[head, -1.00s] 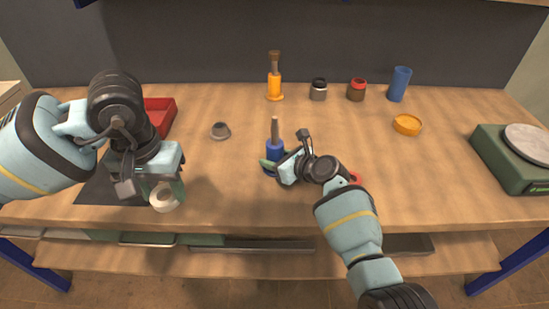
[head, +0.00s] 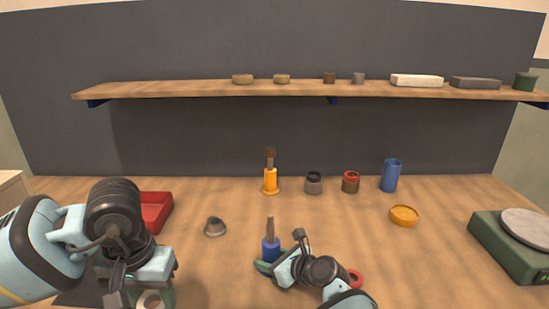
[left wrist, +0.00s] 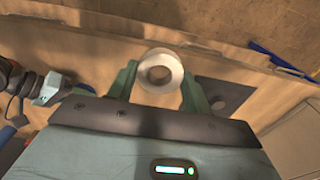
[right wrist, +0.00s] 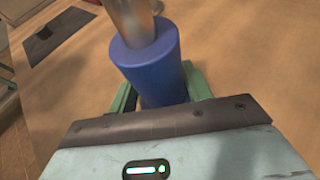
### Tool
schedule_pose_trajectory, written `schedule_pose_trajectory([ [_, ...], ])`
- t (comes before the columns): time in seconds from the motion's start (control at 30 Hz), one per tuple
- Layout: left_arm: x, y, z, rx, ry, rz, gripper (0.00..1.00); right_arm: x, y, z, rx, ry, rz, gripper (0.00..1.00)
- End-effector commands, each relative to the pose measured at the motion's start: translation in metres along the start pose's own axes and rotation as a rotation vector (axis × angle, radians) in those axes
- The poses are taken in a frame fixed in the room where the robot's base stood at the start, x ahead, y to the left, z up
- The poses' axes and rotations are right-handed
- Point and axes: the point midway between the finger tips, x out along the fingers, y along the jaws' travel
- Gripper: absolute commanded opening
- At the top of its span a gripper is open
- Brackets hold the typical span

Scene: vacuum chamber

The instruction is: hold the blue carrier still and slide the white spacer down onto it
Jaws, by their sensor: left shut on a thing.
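The white spacer (left wrist: 160,72) is a short ring held between the fingers of my left gripper (left wrist: 160,88), which is shut on it. In the head view the spacer (head: 150,300) is partly cut off by the bottom edge, at the left. The blue carrier (head: 270,250) stands upright on the table with a metal rod rising from its top. My right gripper (right wrist: 160,92) has a finger on each side of the carrier (right wrist: 150,65) and appears shut on it, low on its body. The carrier's foot is mostly hidden.
A red tray (head: 157,212) and a small grey part (head: 215,227) lie at left. An orange carrier (head: 271,181), two jars, a blue cylinder (head: 391,176) and an orange dish (head: 404,216) stand behind. A green scale (head: 505,255) is at right; a shelf (head: 330,89) hangs above.

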Motion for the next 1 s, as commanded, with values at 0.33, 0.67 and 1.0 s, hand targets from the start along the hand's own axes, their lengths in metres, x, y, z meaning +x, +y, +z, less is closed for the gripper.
schedule_pose_trajectory([
  [0.33, 0.000, 0.000, 0.000, 0.000, 0.000, 0.000, 0.28, 0.000, -0.001, 0.001, -0.001, -0.003, -0.001, 0.68],
  [0.67, 0.000, 0.000, 0.000, 0.000, 0.000, 0.000, 0.28, -0.013, -0.001, 0.002, -0.002, -0.005, -0.002, 0.68],
  [1.0, 0.000, 0.000, 0.000, 0.000, 0.000, 0.000, 0.28, -0.054, -0.001, 0.001, -0.001, -0.004, -0.003, 0.68],
])
